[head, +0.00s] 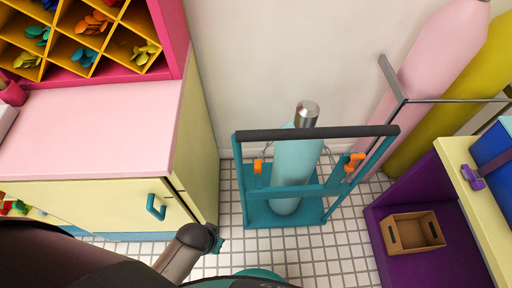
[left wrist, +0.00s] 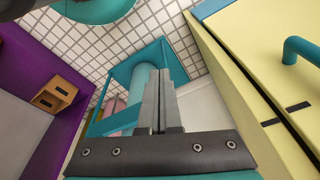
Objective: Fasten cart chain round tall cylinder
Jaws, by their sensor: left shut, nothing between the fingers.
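A teal cart (head: 257,213) with a black handle bar (head: 318,132) stands on the tiled floor against the wall. A tall light-teal cylinder (head: 295,170) with a silver cap stands upright in it, behind the handle bar. One orange clip (head: 258,167) is at the cart's left side and another orange clip (head: 354,162) at its right. Thin grey lines near the clips may be chain; I cannot tell how they run. My left gripper (head: 218,241) is low, in front and left of the cart, apart from it. Its fingers (left wrist: 161,100) are shut and empty. My right gripper is out of view.
A cream cabinet (head: 92,204) with a teal handle (head: 156,207) stands close at left. A purple shelf (head: 385,245) holding a cardboard box (head: 414,232) is at right. Large pink (head: 446,50) and yellow-green (head: 420,135) cylinders stand behind a grey rail. Some tiled floor before the cart is free.

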